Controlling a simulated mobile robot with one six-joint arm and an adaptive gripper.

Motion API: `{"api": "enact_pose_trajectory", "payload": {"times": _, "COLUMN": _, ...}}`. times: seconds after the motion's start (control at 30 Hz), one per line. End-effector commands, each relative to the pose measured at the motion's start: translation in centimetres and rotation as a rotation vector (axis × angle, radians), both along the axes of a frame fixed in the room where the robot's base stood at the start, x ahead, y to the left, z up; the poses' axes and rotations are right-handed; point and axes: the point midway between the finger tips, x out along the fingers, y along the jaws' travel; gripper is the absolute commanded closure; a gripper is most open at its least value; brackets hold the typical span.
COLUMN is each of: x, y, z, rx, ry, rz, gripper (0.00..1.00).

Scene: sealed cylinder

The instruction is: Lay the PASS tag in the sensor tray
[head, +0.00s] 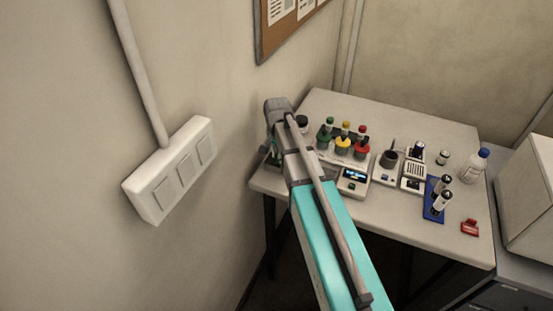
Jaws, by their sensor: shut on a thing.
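My arm reaches up from the bottom of the head view to the left end of the table. Its grey wrist hides my gripper, so I cannot see the jaws or anything in them. I cannot make out a PASS tag anywhere. No tray is clearly marked as the sensor tray. A blue tray or holder (429,212) on the right part of the table bears two black-and-white cylinders (441,201). A small red object (470,228) lies near the table's front right corner; I cannot tell what it is.
Bottles with green, yellow and red tops (343,143) stand in the table's (400,112) left half. A device with a lit display (354,180) is beside my wrist. The wall with a switch box (170,170) is close on the left.

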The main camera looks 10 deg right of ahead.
Motion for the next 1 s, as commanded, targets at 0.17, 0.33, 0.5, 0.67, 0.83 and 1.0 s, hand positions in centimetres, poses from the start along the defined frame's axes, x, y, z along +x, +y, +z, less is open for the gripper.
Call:
{"api": "enact_pose_trajectory", "payload": {"times": 0.17, "x": 0.00, "y": 0.02, "z": -0.92, "rx": 0.000, "ry": 0.000, "rz": 0.000, "gripper": 1.00}}
{"api": "enact_pose_trajectory", "payload": {"times": 0.33, "x": 0.00, "y": 0.04, "z": -0.84, "rx": 0.000, "ry": 0.000, "rz": 0.000, "gripper": 1.00}}
{"api": "enact_pose_trajectory", "payload": {"times": 0.5, "x": 0.00, "y": 0.04, "z": -0.86, "rx": 0.000, "ry": 0.000, "rz": 0.001, "gripper": 1.00}}
{"api": "enact_pose_trajectory", "payload": {"times": 0.67, "x": 0.01, "y": 0.04, "z": -1.27, "rx": 0.000, "ry": 0.000, "rz": 0.001, "gripper": 1.00}}
{"api": "enact_pose_trajectory", "payload": {"times": 0.83, "x": 0.00, "y": 0.05, "z": -1.12, "rx": 0.000, "ry": 0.000, "rz": 0.001, "gripper": 0.75}}
{"api": "enact_pose_trajectory", "payload": {"times": 1.0, "x": 0.00, "y": 0.05, "z": -1.12, "rx": 0.000, "ry": 0.000, "rz": 0.001, "gripper": 0.75}}
